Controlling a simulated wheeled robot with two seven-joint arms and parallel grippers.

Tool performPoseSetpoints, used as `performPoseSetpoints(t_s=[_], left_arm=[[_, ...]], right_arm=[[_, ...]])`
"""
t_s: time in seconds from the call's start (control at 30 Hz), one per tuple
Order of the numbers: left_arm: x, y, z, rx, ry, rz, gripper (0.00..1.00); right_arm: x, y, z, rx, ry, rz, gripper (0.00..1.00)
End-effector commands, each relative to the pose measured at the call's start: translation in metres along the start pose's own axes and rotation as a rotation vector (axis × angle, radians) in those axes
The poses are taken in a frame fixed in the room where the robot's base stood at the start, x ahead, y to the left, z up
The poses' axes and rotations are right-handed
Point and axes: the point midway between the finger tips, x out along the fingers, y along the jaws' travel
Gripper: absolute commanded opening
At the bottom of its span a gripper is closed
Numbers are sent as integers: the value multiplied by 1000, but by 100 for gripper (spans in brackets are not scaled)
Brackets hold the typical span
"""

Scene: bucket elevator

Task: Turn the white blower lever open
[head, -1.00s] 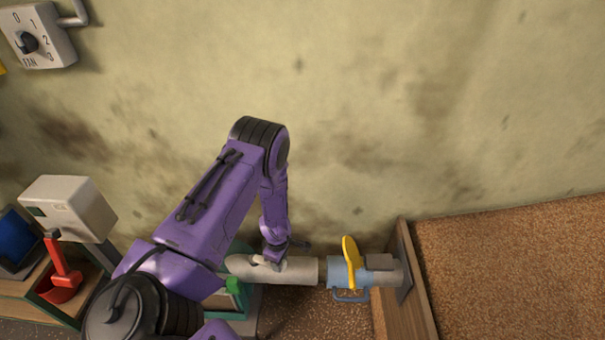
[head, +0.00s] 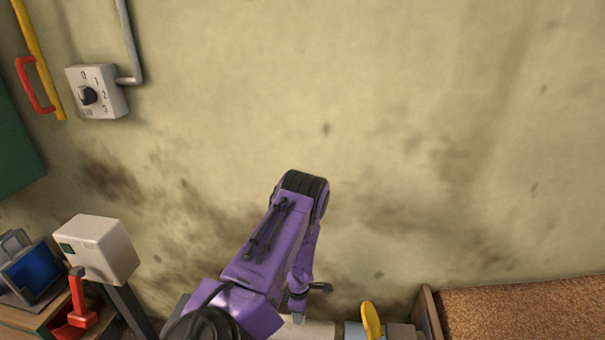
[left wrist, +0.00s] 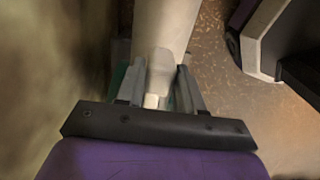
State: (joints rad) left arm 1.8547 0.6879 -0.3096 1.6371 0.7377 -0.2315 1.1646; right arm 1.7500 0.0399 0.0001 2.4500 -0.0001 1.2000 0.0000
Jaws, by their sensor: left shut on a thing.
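The left gripper (left wrist: 158,84) is shut on a pale grey-white lever (left wrist: 161,70), which sits between its two grey fingers in the left wrist view. The lever lies against a wide pale pipe (left wrist: 167,22). In the head view my purple left arm reaches down to this pipe (head: 318,331) at the bottom edge, and the lever cannot be made out there. A yellow handle (head: 371,319) stands on a blue collar (head: 352,331) to the right of the pipe. My right gripper is not in view.
A box of brown grain (head: 525,307) with a wooden wall is at bottom right. At left are a grey fan switch box (head: 97,92) on the wall, a white box on a post (head: 98,248), a red lever (head: 77,300) and a blue screen (head: 33,277). The wall is bare in the middle.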

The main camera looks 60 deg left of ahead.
Motion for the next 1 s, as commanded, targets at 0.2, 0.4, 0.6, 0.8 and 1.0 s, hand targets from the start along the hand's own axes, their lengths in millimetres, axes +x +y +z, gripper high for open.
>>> performPoseSetpoints(t_s=[0.2, 0.4, 0.6, 0.8, 1.0], left_arm=[[-1, 4, 1, -7, 1, 10, 0], [-1, 3, 1, -3, 1, 7, 57], [-5, 2, 2, 0, 0, 6, 57], [-45, 3, 4, 2, -2, 8, 57], [-89, 3, 2, -1, 0, 9, 57]], right_arm=[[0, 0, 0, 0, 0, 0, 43], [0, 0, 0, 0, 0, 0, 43], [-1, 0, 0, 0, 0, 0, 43], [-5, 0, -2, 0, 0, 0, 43], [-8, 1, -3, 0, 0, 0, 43]])
